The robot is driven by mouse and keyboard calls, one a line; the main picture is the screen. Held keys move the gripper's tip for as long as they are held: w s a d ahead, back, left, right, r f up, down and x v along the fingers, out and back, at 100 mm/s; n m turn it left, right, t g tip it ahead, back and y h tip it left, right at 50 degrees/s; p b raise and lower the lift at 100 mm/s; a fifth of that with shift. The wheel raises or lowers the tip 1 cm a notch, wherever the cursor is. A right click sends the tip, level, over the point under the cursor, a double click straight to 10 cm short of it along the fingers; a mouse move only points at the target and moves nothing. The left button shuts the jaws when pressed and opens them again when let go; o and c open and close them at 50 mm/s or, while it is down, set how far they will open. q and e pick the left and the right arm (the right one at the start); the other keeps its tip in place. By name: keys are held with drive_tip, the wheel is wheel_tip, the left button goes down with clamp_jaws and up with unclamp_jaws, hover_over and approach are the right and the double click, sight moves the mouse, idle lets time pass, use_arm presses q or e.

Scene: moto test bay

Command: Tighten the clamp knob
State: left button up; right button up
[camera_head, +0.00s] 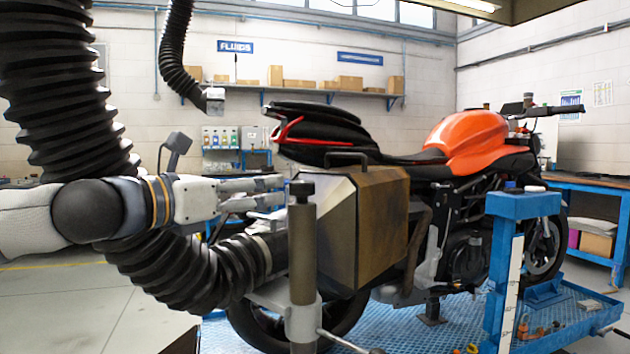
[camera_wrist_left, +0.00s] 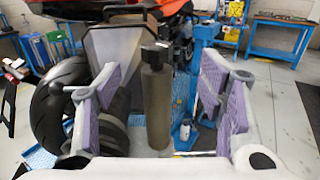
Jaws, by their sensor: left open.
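A dark round cap (camera_head: 302,187), which looks like the clamp knob, tops a grey-brown upright post (camera_head: 303,250) in front of the metal box on the motorbike's rear. In the left wrist view the cap (camera_wrist_left: 155,53) and post (camera_wrist_left: 157,110) stand upright between my spread fingers, with a gap on each side. My left gripper (camera_head: 279,191) is open and empty. In the head view its fingertips end just left of the cap, near its height; I see no contact. It also shows in the left wrist view (camera_wrist_left: 156,75). My right gripper is not in view.
The metal box (camera_head: 375,215) stands right behind the post. A black corrugated hose (camera_head: 195,270) runs below my left gripper to the box. The orange motorbike (camera_head: 470,145) is behind, on a blue platform (camera_head: 415,330). A blue post (camera_head: 500,265) stands at right.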

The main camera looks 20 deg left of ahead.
sight(293, 184)
use_arm(q)
drive_tip(key=w, duration=0.2)
drive_tip(key=w+d+f+b, duration=0.1)
drive_tip(key=w, duration=0.2)
drive_tip(key=shift+w+d+f, duration=0.15)
drive_tip(key=shift+w+d, duration=0.2)
drive_tip(key=shift+w, duration=0.05)
drive_tip(key=x, duration=0.4)
drive_tip(key=r+x, duration=0.1)
drive_tip(key=x, duration=0.1)
drive_tip(key=shift+w+d, duration=0.1)
drive_tip(key=shift+d, duration=0.1)
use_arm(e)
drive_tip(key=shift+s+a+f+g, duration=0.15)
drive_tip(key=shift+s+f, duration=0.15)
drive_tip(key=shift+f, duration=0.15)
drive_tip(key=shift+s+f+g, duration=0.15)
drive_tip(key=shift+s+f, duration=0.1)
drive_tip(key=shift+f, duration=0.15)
use_arm(q)
drive_tip(key=shift+c, duration=0.6)
